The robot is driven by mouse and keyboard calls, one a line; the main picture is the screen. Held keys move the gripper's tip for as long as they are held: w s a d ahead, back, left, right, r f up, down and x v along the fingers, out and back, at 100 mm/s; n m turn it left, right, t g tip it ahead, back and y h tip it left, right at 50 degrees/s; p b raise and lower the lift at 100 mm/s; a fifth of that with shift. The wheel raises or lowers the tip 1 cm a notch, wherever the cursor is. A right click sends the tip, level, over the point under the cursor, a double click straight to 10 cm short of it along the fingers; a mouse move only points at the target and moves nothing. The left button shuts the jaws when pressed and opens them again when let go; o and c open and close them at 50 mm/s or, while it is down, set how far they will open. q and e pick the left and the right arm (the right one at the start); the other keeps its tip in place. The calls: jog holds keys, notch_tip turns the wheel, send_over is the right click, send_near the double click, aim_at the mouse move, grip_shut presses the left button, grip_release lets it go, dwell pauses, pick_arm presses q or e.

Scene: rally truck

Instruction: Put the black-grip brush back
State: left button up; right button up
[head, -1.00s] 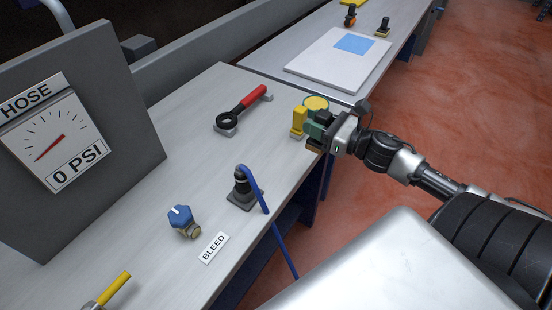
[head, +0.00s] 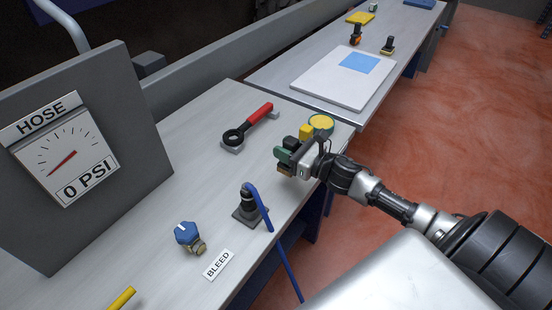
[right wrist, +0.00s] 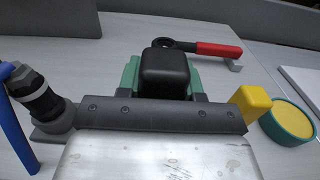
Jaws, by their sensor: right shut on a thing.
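My right gripper (head: 290,156) is shut on the black-grip brush (head: 291,142), over the near edge of the grey bench. The brush's black grip (right wrist: 167,72) stands up between the green fingers in the right wrist view. A tan part shows below the fingers in the head view. Whether the brush touches the bench is hard to tell. A yellow-grip block (head: 306,131) stands just behind the gripper, beside a round teal tin with a yellow top (head: 321,122). My left gripper is not in view.
A red-handled wrench (head: 259,113) lies behind the gripper. A black fitting with a blue lever (head: 250,199), a blue knob (head: 186,233) and a BLEED label (head: 218,264) are nearer. A white board (head: 343,80) and two small brushes (head: 356,34) (head: 388,46) lie farther back.

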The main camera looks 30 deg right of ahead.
jog(key=shift+w+a+f, duration=0.85)
jog(key=shift+w+a, duration=0.1)
jog(key=shift+w, duration=0.1)
jog(key=shift+f+p, duration=0.35)
jog(key=shift+f, duration=1.4)
jog(key=o, duration=1)
jog(key=shift+s, duration=0.1)
jog(key=shift+o, duration=0.2)
jog(key=shift+f, duration=0.1)
jog(key=shift+s+d+f, duration=0.1)
jog(key=shift+s+f, duration=0.1)
jog(key=b+v, duration=0.1)
jog(key=v, duration=0.2)
jog(key=b+v, duration=0.1)
jog(key=v, duration=0.2)
jog(key=b+v, duration=0.1)
jog(key=v, duration=0.2)
jog(key=shift+d+r, duration=0.3)
jog(key=shift+d, duration=0.05)
jog(key=shift+s+d+r, duration=0.1)
jog(key=shift+s+d, duration=0.15)
jog(key=shift+s, duration=0.3)
